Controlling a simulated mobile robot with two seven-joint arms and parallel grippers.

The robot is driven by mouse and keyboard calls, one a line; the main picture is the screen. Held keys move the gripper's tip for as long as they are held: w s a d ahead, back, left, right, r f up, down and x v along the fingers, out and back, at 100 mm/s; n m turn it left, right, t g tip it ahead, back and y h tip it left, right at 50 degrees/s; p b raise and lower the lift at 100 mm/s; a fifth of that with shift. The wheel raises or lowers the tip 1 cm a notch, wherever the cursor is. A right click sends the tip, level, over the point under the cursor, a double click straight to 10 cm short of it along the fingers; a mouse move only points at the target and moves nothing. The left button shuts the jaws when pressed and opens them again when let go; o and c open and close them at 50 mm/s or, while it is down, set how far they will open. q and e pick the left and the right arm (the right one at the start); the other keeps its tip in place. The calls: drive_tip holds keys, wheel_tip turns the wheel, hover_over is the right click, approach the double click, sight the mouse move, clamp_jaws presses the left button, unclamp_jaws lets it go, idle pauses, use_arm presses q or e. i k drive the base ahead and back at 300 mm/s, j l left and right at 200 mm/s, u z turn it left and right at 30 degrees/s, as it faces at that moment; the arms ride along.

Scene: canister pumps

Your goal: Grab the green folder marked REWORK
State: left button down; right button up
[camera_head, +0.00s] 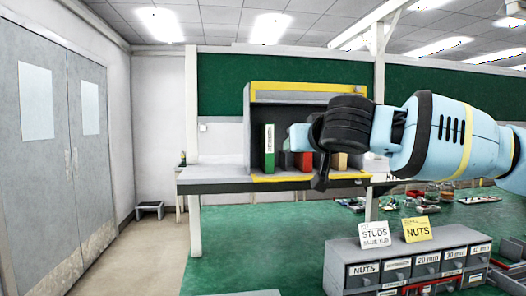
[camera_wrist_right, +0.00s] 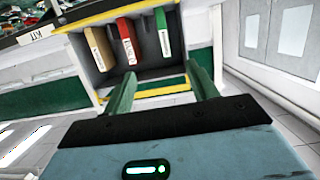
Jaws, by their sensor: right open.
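The green folder (camera_head: 268,148) stands upright at the left inside the grey, yellow-edged shelf box, with a white label on its spine too small to read here. In the right wrist view the green folder (camera_wrist_right: 163,32) is at the upper middle, its label facing the camera. My right gripper (camera_wrist_right: 162,84) is open and empty, its two fingers pointing toward the box opening, short of the folders. In the head view my right arm reaches in from the right, and its wrist hides part of the box. My left gripper is not in view.
A red folder (camera_wrist_right: 128,42) and a tan folder (camera_wrist_right: 98,48) stand beside the green one in the shelf box (camera_head: 320,91). The box rests on a grey ledge (camera_head: 215,179). Labelled drawers (camera_head: 395,270) stand at lower right. Double doors (camera_head: 50,150) are at left.

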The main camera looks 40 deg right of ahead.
sight(267, 130)
drive_tip(key=i+l, duration=0.9)
drive_tip(key=i, duration=0.15)
